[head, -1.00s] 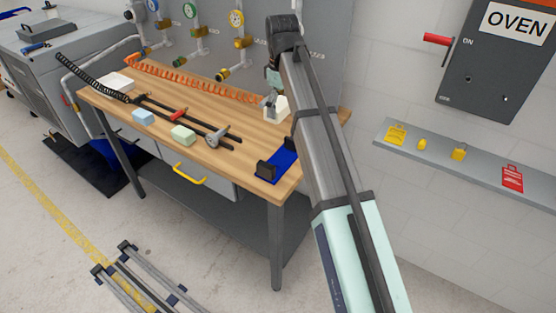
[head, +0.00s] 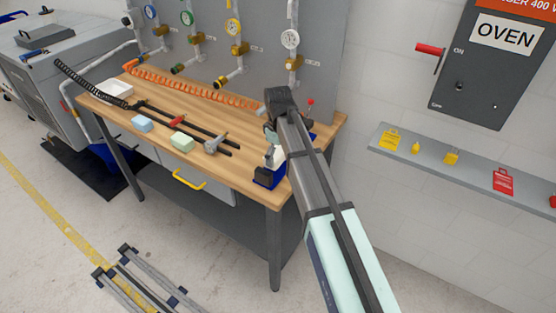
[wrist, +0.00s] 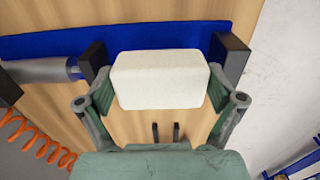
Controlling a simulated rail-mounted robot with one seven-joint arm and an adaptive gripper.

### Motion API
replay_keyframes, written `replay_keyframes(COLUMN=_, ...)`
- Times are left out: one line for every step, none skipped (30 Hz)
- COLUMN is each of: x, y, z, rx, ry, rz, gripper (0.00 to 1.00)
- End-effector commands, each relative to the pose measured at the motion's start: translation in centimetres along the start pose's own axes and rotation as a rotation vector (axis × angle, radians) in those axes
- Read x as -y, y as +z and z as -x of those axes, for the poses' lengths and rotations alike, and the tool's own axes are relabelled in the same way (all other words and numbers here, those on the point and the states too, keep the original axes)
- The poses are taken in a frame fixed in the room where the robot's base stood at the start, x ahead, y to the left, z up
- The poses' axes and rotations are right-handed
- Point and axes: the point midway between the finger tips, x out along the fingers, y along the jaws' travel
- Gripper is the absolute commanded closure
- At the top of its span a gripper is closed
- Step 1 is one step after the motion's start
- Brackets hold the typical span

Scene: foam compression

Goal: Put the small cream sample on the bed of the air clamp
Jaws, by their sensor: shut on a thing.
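The small cream sample (wrist: 160,80) is a pale block held between the two fingers of my gripper (wrist: 160,92). In the head view the sample (head: 276,157) and my gripper (head: 272,136) are at the air clamp, near the bench's front right corner. The clamp has a blue bed (wrist: 160,40) and black jaws at left (wrist: 94,64) and right (wrist: 231,58). In the wrist view the sample lies across the gap between the jaws and overlaps one long edge of the bed. Bare wood shows on its gripper side. I cannot tell whether it touches the bed.
A blue block (head: 142,123) and a pale green block (head: 182,142) lie on the wooden bench (head: 225,125), with a bar clamp (head: 215,141) beside them. A white tray (head: 118,89) is at the back left. An orange coiled hose (head: 190,85) runs along the back.

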Motion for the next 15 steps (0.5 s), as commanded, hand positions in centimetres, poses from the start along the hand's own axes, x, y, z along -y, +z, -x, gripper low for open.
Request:
replay_keyframes(x=0.1, y=0.1, z=-0.5, rx=0.001, ry=-0.001, rz=0.000, gripper=0.29)
replay_keyframes(x=0.1, y=0.1, z=-0.9, rx=0.001, ry=-0.001, rz=0.000, gripper=0.29)
replay_keyframes(x=0.1, y=0.1, z=-1.4, rx=0.002, ry=-0.002, rz=0.000, gripper=0.29)
replay_keyframes(x=0.1, y=0.1, z=-1.8, rx=0.002, ry=-0.002, rz=0.000, gripper=0.29)
replay_keyframes(x=0.1, y=0.1, z=-2.1, rx=0.001, ry=-0.001, rz=0.000, gripper=0.29)
replay_keyframes(x=0.1, y=0.1, z=-2.5, rx=0.001, ry=-0.001, rz=0.000, gripper=0.29)
replay_keyframes(x=0.1, y=0.1, z=-2.8, rx=0.001, ry=-0.001, rz=0.000, gripper=0.29)
replay_keyframes(x=0.0, y=0.0, z=-2.9, rx=0.001, ry=-0.001, rz=0.000, gripper=0.29)
replay_keyframes(x=0.0, y=0.0, z=-3.0, rx=0.001, ry=-0.001, rz=0.000, gripper=0.29)
replay_keyframes(x=0.0, y=0.0, z=-3.0, rx=0.000, ry=0.000, rz=0.000, gripper=0.29)
replay_keyframes(x=0.0, y=0.0, z=-3.0, rx=0.000, ry=0.000, rz=0.000, gripper=0.29)
replay_keyframes(x=0.0, y=0.0, z=-3.0, rx=0.000, ry=0.000, rz=0.000, gripper=0.29)
replay_keyframes(x=0.0, y=0.0, z=-3.0, rx=0.000, ry=0.000, rz=0.000, gripper=0.29)
replay_keyframes(x=0.0, y=0.0, z=-3.0, rx=0.000, ry=0.000, rz=0.000, gripper=0.29)
replay_keyframes(x=0.0, y=0.0, z=-3.0, rx=0.000, ry=0.000, rz=0.000, gripper=0.29)
